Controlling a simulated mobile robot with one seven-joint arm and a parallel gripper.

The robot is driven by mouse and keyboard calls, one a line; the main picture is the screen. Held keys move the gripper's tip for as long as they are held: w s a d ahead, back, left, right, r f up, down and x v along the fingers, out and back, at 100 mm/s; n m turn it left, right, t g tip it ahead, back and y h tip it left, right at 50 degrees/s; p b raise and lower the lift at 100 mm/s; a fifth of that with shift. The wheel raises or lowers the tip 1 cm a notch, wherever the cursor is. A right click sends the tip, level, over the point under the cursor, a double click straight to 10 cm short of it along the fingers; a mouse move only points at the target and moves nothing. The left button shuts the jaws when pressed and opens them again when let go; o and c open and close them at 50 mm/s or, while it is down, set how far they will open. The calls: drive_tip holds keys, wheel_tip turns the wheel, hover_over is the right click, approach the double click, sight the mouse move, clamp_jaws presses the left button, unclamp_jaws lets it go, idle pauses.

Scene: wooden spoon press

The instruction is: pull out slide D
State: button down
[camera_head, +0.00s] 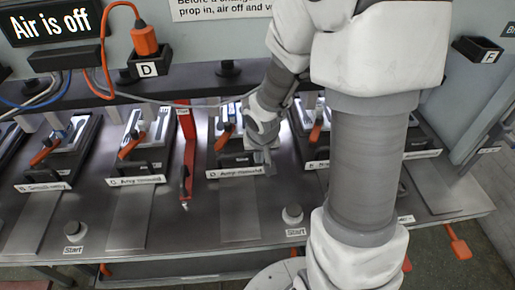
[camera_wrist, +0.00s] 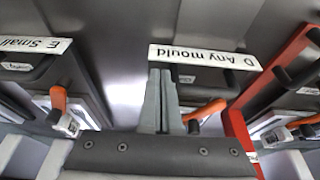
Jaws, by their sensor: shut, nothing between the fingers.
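Slide D (camera_head: 222,158) is a dark mould carriage with a white label reading "D Any mould" (camera_head: 236,172) on its front edge, near the picture's middle. Its label also shows upside down in the wrist view (camera_wrist: 205,57). An orange lever (camera_head: 224,137) stands on the slide. My gripper (camera_head: 266,168) is over the slide's front right corner, its fingers shut and empty. In the wrist view the shut fingertips (camera_wrist: 160,72) lie by the label's left end, beside the dark handle (camera_wrist: 197,78). I cannot tell whether they touch it. My wrist hides the slide's rear right part.
A red prop bar (camera_head: 188,150) stands left of slide D. Neighbouring slides carry orange levers (camera_head: 130,147). Slide E's label (camera_wrist: 35,44) shows in the wrist view. Bare bench (camera_head: 238,212) lies before slide D, with a Start button (camera_head: 292,213). A sign reads "Air is off" (camera_head: 50,25).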

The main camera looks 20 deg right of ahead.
drive_tip(key=shift+x, duration=1.4)
drive_tip(key=shift+b, duration=0.3)
